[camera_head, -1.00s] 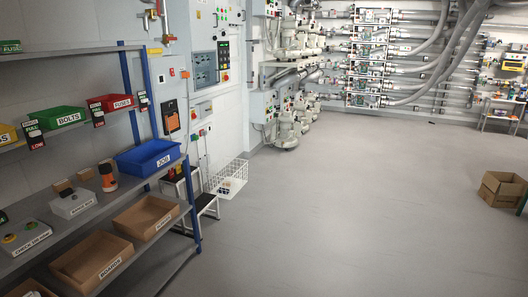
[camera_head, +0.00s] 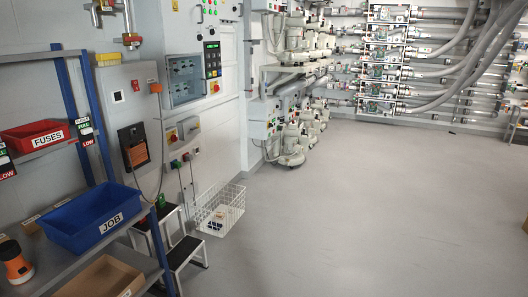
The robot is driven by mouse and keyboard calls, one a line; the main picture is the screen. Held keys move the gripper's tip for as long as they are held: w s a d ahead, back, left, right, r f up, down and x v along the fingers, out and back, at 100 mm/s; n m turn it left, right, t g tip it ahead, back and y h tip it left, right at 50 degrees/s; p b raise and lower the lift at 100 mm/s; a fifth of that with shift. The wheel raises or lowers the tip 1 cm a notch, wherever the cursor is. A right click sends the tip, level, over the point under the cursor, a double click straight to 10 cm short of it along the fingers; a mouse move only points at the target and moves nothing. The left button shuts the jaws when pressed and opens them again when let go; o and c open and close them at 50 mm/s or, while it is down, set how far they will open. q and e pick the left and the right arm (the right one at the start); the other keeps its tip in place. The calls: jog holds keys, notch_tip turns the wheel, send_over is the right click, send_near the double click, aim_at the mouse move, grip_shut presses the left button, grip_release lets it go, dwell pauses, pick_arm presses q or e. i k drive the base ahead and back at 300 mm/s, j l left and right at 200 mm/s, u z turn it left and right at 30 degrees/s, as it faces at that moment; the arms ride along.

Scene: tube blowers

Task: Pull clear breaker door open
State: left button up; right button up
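A clear-fronted panel (camera_head: 184,80), which looks like the breaker door, is set in the pale wall cabinet left of the picture's middle. It appears closed, with small breaker-like parts behind the clear face. A dark control strip (camera_head: 212,61) with coloured buttons is just to its right. A red-and-yellow switch (camera_head: 214,87) sits near its lower right. Any handle or latch on the door is too small to make out. Neither of my grippers shows in this view.
A blue-posted shelf rack stands at the left, with a blue JOB bin (camera_head: 92,218) and red FUSES bin (camera_head: 36,136). A step stool (camera_head: 186,250) and white wire basket (camera_head: 220,208) stand on the floor below the cabinet. The grey floor (camera_head: 340,220) to the right is clear.

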aim_at(184, 55)
jog(key=i, duration=1.8)
